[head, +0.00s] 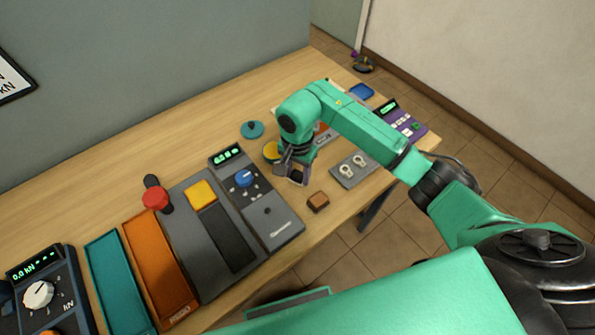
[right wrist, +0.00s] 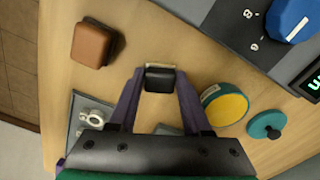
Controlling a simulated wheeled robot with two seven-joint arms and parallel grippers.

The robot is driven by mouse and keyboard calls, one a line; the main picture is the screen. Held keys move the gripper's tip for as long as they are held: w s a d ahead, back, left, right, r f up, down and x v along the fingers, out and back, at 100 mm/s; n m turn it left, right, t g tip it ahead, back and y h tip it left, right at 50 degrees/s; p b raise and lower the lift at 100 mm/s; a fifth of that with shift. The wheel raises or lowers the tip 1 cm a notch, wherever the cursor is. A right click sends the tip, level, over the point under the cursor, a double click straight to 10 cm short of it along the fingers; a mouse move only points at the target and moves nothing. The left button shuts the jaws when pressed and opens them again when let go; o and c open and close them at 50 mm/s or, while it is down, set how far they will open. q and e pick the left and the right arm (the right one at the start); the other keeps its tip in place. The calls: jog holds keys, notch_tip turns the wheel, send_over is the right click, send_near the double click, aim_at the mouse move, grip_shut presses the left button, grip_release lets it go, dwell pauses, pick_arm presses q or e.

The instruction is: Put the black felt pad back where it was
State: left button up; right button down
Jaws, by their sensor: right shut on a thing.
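The black felt pad (right wrist: 160,79) appears as a small dark block with a pale edge between the fingertips in the right wrist view. My right gripper (right wrist: 160,82) is shut on it, and the block looks to be over the wooden table. In the head view my right gripper (head: 294,174) points down between the yellow-topped round piece and the brown block (head: 318,201). A dark shape shows at its fingertips there. I cannot tell whether the pad touches the table. My left gripper is not in view.
A grey device with a blue dial (head: 244,178) stands left of the gripper. A teal-and-yellow round piece (right wrist: 225,104) and a teal disc (right wrist: 266,125) stand close by. A grey tray (head: 343,182) with two pale rings is to the right. The table's front edge is near.

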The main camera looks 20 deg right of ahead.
aim_at(298, 174)
jog(key=shift+f, duration=0.15)
jog(key=c, duration=0.5)
grip_release()
jog(key=shift+o, duration=0.7)
jog(key=shift+r, duration=0.6)
notch_tip(298, 174, up, 11)
jog(key=b, duration=0.2)
jog(key=shift+r+b, duration=0.15)
jog(key=shift+b, duration=0.25)
